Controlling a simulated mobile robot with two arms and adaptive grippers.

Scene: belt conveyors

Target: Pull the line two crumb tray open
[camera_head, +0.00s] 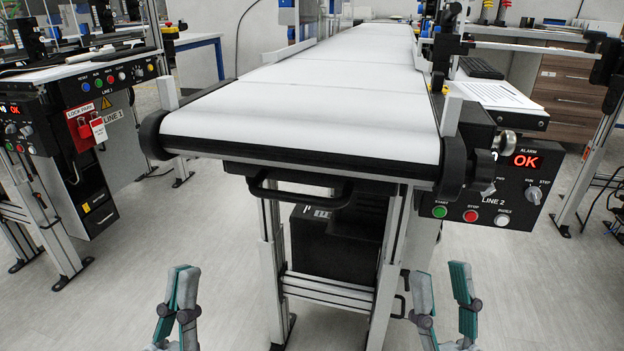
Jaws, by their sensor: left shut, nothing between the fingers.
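The line two crumb tray (240,174) is a dark, flat tray under the near end of the white line two belt. Its black loop handle (300,201) sticks out toward me below the belt's front edge. The tray appears pushed in under the belt, and most of it is hidden. My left gripper (182,270) is low in the picture, left of and below the handle, shut and empty. My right gripper (441,267) is low and to the right of the conveyor leg, with its fingers apart and nothing between them. Neither gripper touches the handle.
The line two control box (490,190) with an OK display hangs to the right of the belt end. Aluminium legs (272,270) and a black motor box (338,245) stand below. Line one (85,140) is at the left, with a red lock tag. Open floor lies between the lines.

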